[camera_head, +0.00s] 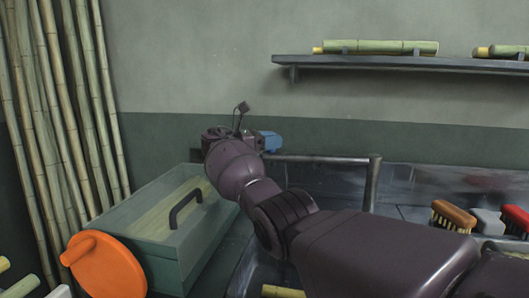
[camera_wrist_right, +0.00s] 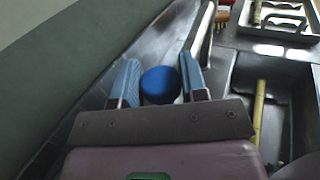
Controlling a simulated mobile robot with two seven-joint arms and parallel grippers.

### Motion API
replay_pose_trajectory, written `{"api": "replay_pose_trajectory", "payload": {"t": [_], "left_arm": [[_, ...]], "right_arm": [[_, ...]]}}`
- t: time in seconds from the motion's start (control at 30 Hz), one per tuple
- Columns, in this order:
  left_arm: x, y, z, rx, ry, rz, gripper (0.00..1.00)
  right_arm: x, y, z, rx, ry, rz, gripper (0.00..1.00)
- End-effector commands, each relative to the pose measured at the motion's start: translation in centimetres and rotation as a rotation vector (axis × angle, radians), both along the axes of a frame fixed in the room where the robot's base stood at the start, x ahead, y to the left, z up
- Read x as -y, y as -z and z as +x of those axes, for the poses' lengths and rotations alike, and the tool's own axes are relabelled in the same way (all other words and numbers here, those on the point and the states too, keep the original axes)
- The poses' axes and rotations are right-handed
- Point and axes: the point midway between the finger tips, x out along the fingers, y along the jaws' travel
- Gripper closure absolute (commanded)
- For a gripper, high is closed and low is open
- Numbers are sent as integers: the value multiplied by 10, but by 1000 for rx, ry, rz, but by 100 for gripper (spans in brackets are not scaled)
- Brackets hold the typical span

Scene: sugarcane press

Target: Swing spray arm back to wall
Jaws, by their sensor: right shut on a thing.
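The spray arm (camera_head: 325,158) is a dark grey pipe running level from my right gripper to a bend above its upright part (camera_head: 373,185). It stands in front of the green wall (camera_head: 430,138), over the metal sink area. My right gripper (camera_head: 269,142) is at the pipe's left end, mostly hidden behind my own wrist. In the right wrist view, the blue fingers of my right gripper (camera_wrist_right: 160,62) are shut around a round blue-capped end (camera_wrist_right: 160,86). My left gripper is not in view.
A green box (camera_head: 180,225) with a dark handle and an orange disc (camera_head: 105,264) stands at the left. Tall canes (camera_head: 75,100) lean behind it. Brushes (camera_head: 453,216) lie at the right. A shelf (camera_head: 400,63) with cane pieces hangs above.

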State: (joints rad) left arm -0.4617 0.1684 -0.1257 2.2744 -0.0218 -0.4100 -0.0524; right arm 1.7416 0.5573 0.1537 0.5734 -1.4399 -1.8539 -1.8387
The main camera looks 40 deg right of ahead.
Motion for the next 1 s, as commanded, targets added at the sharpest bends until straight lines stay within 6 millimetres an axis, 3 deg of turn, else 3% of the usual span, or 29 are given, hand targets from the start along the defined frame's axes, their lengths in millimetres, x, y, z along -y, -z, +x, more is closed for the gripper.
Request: {"api": "replay_pose_trajectory", "payload": {"t": [0.03, 0.6, 1.0], "left_arm": [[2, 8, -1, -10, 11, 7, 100], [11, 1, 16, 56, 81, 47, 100], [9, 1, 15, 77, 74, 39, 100]], "right_arm": [[5, 15, 5, -17, 17, 1, 100], [23, 7, 20, -10, 101, 2, 100], [26, 1, 21, -2, 106, 0, 100]]}}
